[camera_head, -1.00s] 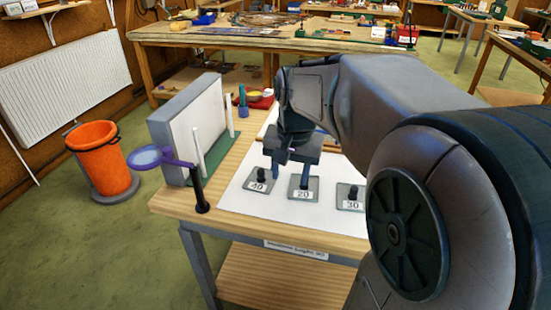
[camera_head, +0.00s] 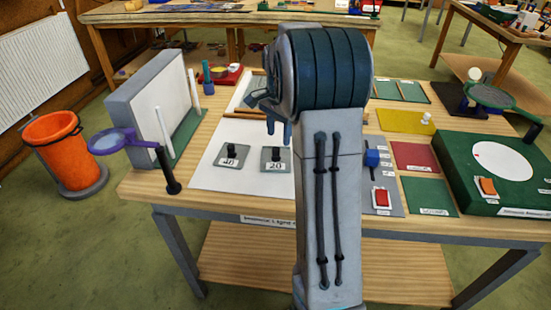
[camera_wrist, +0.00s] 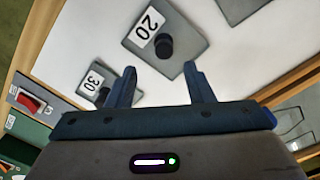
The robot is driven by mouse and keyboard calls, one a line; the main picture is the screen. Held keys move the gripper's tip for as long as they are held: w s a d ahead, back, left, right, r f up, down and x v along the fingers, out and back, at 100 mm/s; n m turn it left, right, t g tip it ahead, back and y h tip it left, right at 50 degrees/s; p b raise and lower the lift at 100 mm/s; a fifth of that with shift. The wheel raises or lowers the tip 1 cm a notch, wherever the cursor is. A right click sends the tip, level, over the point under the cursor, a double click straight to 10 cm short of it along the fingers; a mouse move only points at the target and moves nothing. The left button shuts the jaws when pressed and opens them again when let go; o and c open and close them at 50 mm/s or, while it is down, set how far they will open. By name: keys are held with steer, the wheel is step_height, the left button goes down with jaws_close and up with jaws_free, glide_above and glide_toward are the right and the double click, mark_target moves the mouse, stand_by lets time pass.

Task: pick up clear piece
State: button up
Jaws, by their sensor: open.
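My gripper (camera_head: 278,128) is open in the head view, above the white sheet (camera_head: 215,180) and just beyond the plate labelled 20 (camera_head: 264,165). In the wrist view my two blue fingers (camera_wrist: 160,72) stand apart with nothing between them. The grey square plate 20 (camera_wrist: 186,56) with its black knob lies past the fingertips there. Plate 30 (camera_wrist: 83,87) is partly hidden by the left finger; my arm hides it in the head view. Another labelled plate (camera_head: 236,165) lies left of plate 20. I cannot tell which thing is the clear piece.
Yellow (camera_head: 405,115), red (camera_head: 428,165) and green (camera_head: 420,205) flat panels lie right of my arm. A green box (camera_head: 480,190) stands at the table's right. A magnifier (camera_head: 113,141) and an upright grey-framed board (camera_head: 138,110) stand at the left. An orange bin (camera_head: 62,155) is on the floor.

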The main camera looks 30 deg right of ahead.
mark_target(275, 149)
steer(key=f, duration=0.5)
steer(key=a+f, duration=0.1)
steer(key=f, duration=0.1)
steer(key=shift+w+f+p, duration=0.15)
steer(key=shift+p, duration=0.25)
steer(key=c, duration=0.9)
